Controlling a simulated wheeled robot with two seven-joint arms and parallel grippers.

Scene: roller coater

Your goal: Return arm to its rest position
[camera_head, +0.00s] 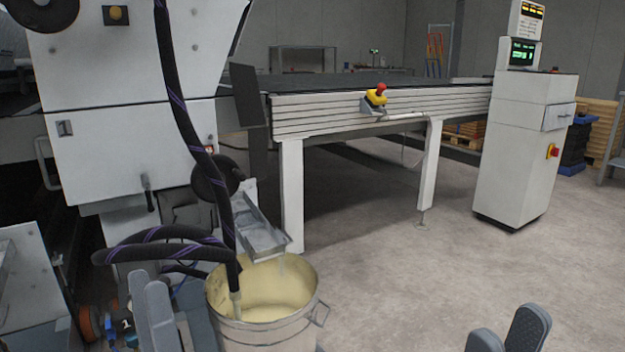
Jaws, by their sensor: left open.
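My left gripper (165,310) is at the bottom left, just left of a metal bucket (265,336). Its grey fingers are apart, and I see nothing held between them. My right gripper (508,333) shows only its two grey fingertips at the bottom edge on the right, over bare floor. They show side by side with little visible between them, and the rest is cut off, so I cannot tell how far apart they are. Both arms are largely out of view.
The bucket holds cream-coloured liquid. A black hose (185,130) runs down into it, beneath a metal chute (262,238). A white machine (120,150) stands at left. A conveyor table (330,110) and a control cabinet (520,160) stand behind. The floor (400,270) at centre right is clear.

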